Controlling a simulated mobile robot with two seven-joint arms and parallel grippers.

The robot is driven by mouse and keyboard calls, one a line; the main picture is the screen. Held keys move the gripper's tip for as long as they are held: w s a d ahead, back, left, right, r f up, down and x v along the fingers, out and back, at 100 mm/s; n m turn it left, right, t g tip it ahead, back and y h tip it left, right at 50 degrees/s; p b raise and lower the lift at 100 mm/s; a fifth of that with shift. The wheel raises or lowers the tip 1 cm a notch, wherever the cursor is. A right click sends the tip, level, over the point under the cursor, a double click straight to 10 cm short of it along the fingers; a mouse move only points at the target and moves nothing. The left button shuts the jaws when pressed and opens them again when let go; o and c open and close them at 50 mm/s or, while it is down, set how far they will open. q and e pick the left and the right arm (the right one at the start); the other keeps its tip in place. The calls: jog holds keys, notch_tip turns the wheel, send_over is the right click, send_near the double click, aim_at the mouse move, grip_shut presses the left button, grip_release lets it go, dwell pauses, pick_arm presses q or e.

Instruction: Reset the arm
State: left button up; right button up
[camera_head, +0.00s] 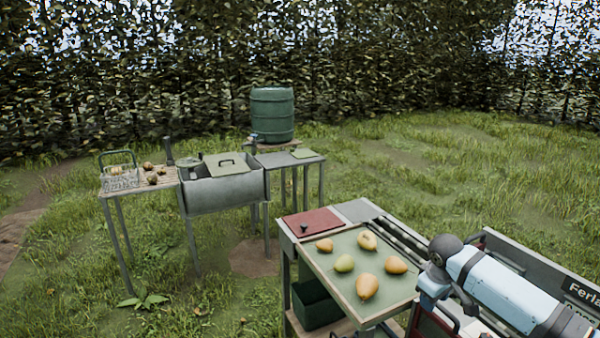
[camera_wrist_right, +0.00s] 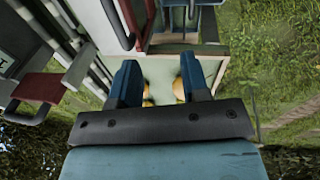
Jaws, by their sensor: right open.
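My right arm reaches in from the lower right in the head view, over the right side of the near cart; its gripper is hidden or out of frame there. In the right wrist view my right gripper (camera_wrist_right: 160,82) is open, with its two blue fingers apart and nothing held between them. Beyond the fingers is the pale green tray top (camera_wrist_right: 160,68), with parts of yellow pears (camera_wrist_right: 179,90) showing past them. In the head view several pears (camera_head: 367,286) lie on the green tray (camera_head: 335,256). My left gripper is in neither view.
A red board (camera_head: 311,222) lies at the cart's back left, with a dark green bin (camera_head: 318,306) below. Farther back left stand a metal sink (camera_head: 224,192), a table with a wire basket (camera_head: 119,178), and a green barrel (camera_head: 272,114). Grass between is open.

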jog(key=s+a+f+t+y+p, duration=0.2)
jog(key=s+a+f+t+y, duration=0.25)
jog(key=s+a+f, duration=1.2)
jog(key=s+r+m+t+p, duration=0.1)
jog(key=s+t, duration=0.3)
jog(key=s, duration=1.4)
jog(key=shift+r+m+t, duration=0.2)
jog(key=shift+m+t, duration=0.15)
jog(key=shift+m, duration=0.25)
jog(key=shift+a, duration=0.1)
